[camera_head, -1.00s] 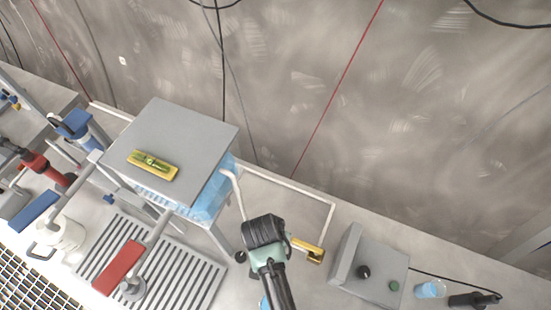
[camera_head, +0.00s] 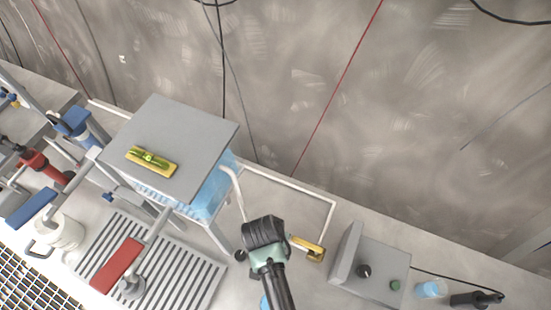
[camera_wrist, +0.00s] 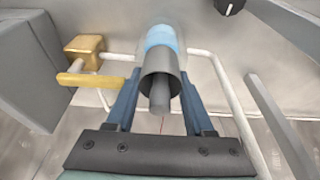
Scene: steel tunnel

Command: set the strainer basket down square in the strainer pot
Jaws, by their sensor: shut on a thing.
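In the wrist view my gripper (camera_wrist: 160,78) has its two dark blue fingers closed on either side of a grey metal cylinder with a rod inside it. I take this cylinder to be the strainer basket (camera_wrist: 160,64). Just beyond it is a clear round vessel with a blue band (camera_wrist: 161,38), perhaps the strainer pot; whether the basket is inside or in front of it I cannot tell. In the head view my gripper (camera_head: 265,240) hides the basket, and only a little blue (camera_head: 263,302) shows beside my arm.
A yellow-handled valve (camera_head: 309,249) and a grey control box (camera_head: 368,268) stand close right of my gripper. A pale pipe (camera_head: 290,187) runs behind.

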